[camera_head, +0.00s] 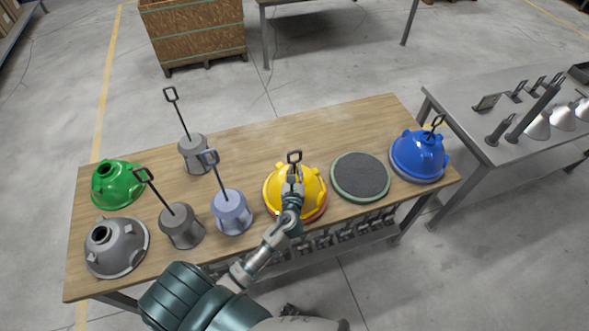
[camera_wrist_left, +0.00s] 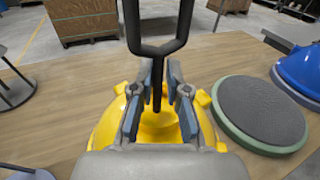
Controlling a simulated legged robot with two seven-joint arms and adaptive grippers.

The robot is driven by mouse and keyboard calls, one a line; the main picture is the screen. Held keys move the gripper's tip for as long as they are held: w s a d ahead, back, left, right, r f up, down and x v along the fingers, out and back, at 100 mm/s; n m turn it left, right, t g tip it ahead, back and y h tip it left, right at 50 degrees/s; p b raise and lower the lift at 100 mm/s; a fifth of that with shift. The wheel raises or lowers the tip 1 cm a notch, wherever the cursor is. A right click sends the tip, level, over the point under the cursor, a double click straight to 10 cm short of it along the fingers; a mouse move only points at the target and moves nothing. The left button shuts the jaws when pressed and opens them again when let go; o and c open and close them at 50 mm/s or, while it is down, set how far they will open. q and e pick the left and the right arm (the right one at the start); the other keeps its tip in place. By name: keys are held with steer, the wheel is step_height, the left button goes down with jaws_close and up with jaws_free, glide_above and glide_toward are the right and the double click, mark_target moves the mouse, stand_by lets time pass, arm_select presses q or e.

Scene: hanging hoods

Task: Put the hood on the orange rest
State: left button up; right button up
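The yellow hood (camera_head: 275,182) sits over the orange rest (camera_head: 321,212), whose rim shows at its lower right in the head view. The hood (camera_wrist_left: 105,125) is also below my fingers in the left wrist view. A dark lifting handle (camera_head: 294,156) with a square loop stands up from it; its stem (camera_wrist_left: 157,90) runs between my fingers. My left gripper (camera_head: 292,187) is around the stem below the loop. Its fingers (camera_wrist_left: 159,75) are part-way apart, with a narrow gap seen beside the stem. Hood-to-rest contact is mostly hidden. My right gripper is out of view.
A green-rimmed round rest (camera_head: 360,177) is empty, just right of the yellow hood. A blue hood (camera_head: 419,156) stands beyond it. Green (camera_head: 117,184) and grey (camera_head: 116,247) hoods and several handled weights (camera_head: 231,212) occupy the left of the wooden table (camera_head: 258,142).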

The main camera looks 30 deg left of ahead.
arm_select(q)
steer(key=shift+o, duration=1)
steer(key=shift+d, duration=0.25)
steer(key=shift+d+r, duration=0.15)
steer(key=shift+d, duration=0.15)
steer(key=shift+s, duration=0.2)
steer(key=v, duration=1.1)
steer(key=shift+s+b, duration=0.3)
steer(key=shift+b, duration=0.1)
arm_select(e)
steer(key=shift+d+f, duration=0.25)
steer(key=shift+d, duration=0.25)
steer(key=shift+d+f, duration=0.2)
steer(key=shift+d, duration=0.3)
arm_select(q)
steer(key=shift+a, duration=0.15)
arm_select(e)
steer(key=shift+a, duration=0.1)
